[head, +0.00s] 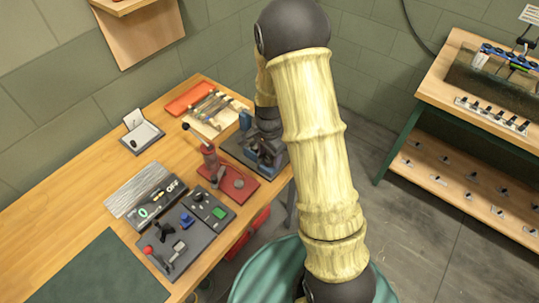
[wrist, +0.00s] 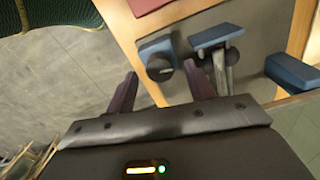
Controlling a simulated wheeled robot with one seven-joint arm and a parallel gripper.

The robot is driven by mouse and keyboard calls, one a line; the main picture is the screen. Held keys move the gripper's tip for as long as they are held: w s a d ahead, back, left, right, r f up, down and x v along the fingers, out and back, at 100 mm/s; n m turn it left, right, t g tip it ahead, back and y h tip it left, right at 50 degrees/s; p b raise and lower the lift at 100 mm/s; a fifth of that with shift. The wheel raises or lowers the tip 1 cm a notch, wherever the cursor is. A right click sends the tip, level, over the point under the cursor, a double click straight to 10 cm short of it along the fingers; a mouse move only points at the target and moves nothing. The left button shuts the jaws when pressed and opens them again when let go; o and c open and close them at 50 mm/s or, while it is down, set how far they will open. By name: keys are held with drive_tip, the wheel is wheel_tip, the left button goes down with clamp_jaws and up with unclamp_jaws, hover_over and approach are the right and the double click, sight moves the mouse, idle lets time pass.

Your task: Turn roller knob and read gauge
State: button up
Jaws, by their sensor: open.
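In the wrist view my gripper (wrist: 161,69) is open, its two dark fingers apart. A round black knob (wrist: 159,68) beside a blue block (wrist: 155,48) shows between the fingertips. I cannot tell whether the fingers touch it, or whether it is the roller knob. A second blue piece (wrist: 216,36) with grey rods below it is to the right. These parts are on a dark grey plate (wrist: 262,40). In the head view the blue-and-grey device (head: 264,150) stands near the bench's right edge, partly covered by my arm. I cannot make out a gauge reading.
A red plate with a red upright (head: 208,158) stands left of the device. Panels with small controls (head: 165,248) lie nearer on the wooden bench (head: 60,210). A tool tray (head: 215,112) is behind. A tank table (head: 440,90) stands at right, with floor between.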

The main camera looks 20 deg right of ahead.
drive_tip(key=shift+f, duration=0.65)
drive_tip(key=c, duration=1)
